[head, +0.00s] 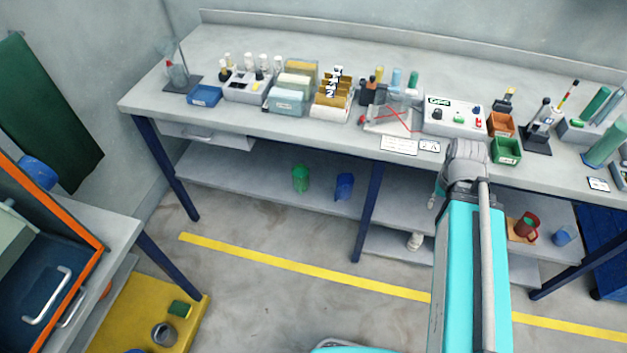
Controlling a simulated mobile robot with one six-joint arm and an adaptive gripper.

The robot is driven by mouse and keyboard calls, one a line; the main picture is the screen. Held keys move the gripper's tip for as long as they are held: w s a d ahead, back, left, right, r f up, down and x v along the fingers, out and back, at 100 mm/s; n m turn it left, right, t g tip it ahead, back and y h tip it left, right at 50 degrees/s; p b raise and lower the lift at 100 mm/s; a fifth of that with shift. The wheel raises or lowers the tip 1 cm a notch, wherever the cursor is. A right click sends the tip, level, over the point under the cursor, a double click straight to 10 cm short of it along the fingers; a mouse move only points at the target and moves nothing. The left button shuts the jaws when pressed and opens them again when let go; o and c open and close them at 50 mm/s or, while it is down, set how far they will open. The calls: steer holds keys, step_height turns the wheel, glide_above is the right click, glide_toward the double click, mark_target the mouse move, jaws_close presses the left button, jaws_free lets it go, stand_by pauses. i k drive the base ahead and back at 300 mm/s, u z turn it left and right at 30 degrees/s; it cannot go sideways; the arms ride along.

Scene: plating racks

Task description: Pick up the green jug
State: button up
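A green jug (300,178) stands upright on the grey lower shelf (245,178) under the long workbench, left of the middle of the head view. A blue jug (344,187) stands just to its right on the same shelf. My turquoise arm rises at the right of the view, well to the right of the green jug, and ends in a grey joint in front of the bench. Nothing touches the green jug.
The workbench (225,35) above is crowded with racks, boxes and bottles. Blue table legs (368,212) flank the shelf. A red mug (527,226) and a blue cup (562,236) are low at right. The floor before the shelf is clear, crossed by a yellow line.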

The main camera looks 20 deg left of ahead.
mark_target(300, 174)
steer(key=z, duration=0.6)
steer(key=k, duration=1)
steer(key=u, duration=1.2)
steer(key=i, duration=0.55)
steer(key=u, duration=0.1)
